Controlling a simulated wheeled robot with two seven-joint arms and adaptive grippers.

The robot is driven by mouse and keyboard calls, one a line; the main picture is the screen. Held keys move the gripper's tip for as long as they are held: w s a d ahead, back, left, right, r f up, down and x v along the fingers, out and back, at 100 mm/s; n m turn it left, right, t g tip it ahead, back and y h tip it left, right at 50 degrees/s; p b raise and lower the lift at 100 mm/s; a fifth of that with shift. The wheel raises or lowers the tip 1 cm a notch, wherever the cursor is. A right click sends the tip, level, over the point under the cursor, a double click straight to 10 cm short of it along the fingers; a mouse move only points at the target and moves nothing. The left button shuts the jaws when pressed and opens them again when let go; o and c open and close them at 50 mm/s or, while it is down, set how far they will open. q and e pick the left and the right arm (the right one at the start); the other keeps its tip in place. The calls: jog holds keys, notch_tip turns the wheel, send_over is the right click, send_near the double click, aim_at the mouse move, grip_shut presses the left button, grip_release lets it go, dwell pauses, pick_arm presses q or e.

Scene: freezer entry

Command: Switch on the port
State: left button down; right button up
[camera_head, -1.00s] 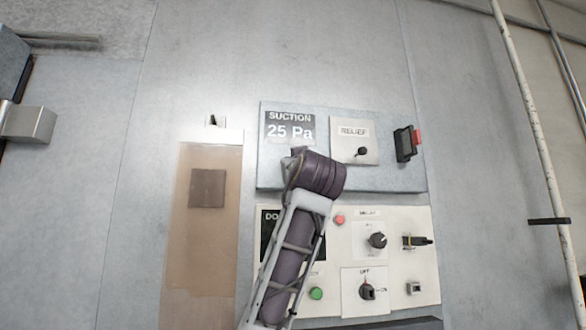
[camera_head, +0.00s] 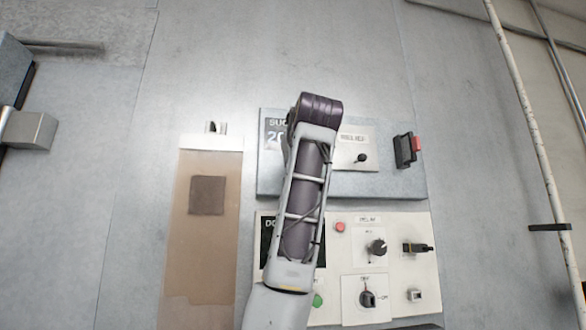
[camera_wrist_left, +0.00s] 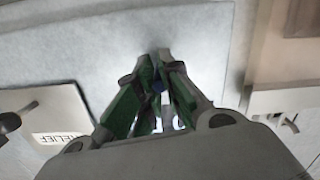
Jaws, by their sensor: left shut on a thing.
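A grey upper panel (camera_head: 395,184) on the wall carries a SUCTION display (camera_head: 275,135), partly covered by my left arm. On its right is a white plate with a small black RELIEF lever (camera_head: 361,158). The lever also shows at the left edge of the left wrist view (camera_wrist_left: 9,122), apart from my fingers. My left gripper (camera_wrist_left: 159,75) is hidden behind its own arm in the head view. In the wrist view its green-sided fingers are nearly together over the upper panel, with a small dark-blue thing (camera_wrist_left: 158,87) between the tips; I cannot tell what it is. My right gripper is out of view.
Below is a white panel with a red button (camera_head: 340,227), a black knob (camera_head: 377,247), an OFF rotary switch (camera_head: 367,299) and a green button (camera_head: 318,300). A black-and-red fitting (camera_head: 405,150) sits right of RELIEF. A brown strip (camera_head: 207,250) hangs left; a pipe (camera_head: 535,130) runs right.

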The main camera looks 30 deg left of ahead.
pick_arm(q)
jog(key=shift+r+g+h, duration=0.4)
jog(key=shift+g+h, duration=0.1)
jog(key=shift+g, duration=0.1)
jog(key=shift+a+r+g+h, duration=0.1)
jog(key=shift+r+g+h, duration=0.1)
jog(key=shift+g+h, duration=0.1)
dwell(0.4)
jog(key=c, duration=1.5)
grip_release()
jog(key=shift+w, duration=0.1)
jog(key=shift+v, duration=6.05)
jog(key=shift+w, duration=0.15)
